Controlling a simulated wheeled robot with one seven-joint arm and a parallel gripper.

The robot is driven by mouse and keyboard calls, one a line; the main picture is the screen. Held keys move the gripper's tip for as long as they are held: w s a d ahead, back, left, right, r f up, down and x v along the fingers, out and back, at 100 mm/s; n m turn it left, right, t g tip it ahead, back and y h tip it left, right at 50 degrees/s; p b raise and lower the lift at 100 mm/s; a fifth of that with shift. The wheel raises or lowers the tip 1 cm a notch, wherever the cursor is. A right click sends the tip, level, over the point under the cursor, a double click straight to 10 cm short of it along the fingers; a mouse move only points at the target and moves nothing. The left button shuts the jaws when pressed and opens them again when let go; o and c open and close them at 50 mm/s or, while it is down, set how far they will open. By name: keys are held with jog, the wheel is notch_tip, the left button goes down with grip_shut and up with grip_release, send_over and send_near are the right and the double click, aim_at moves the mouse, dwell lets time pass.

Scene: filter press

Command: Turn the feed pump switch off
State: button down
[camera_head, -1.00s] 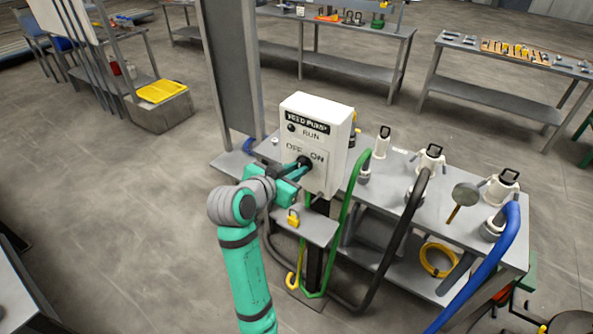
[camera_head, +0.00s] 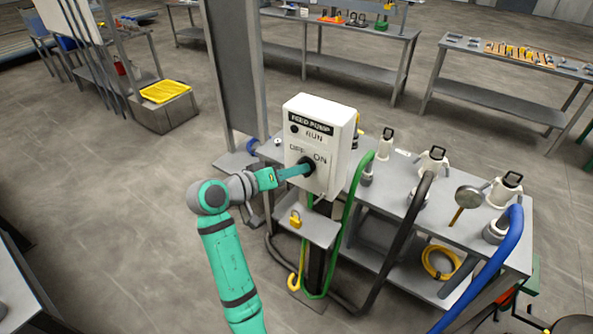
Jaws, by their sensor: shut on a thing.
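The feed pump box (camera_head: 335,125) is a white control box with "FEED PUMP", "RUN", "OFF" and "ON" on its front. A dark round lamp sits beside "RUN". The black switch knob (camera_head: 309,164) is below, between the OFF and ON labels. My gripper (camera_head: 302,169) reaches it from the left and is shut on the knob. The fingers hide part of the knob, so I cannot tell which way it points.
A small shelf below the box holds a yellow padlock (camera_head: 295,218). Green (camera_head: 346,225), black (camera_head: 400,250) and blue (camera_head: 487,270) hoses hang from the bench (camera_head: 455,240) at right. Open floor lies to the left.

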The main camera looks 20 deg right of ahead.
jog(key=shift+n+h, duration=0.3)
jog(key=shift+n, duration=0.1)
jog(key=c, duration=1.7)
grip_release()
jog(key=shift+w, duration=0.1)
jog(key=shift+a, duration=0.15)
jog(key=shift+v, duration=5.35)
jog(key=shift+r, duration=0.15)
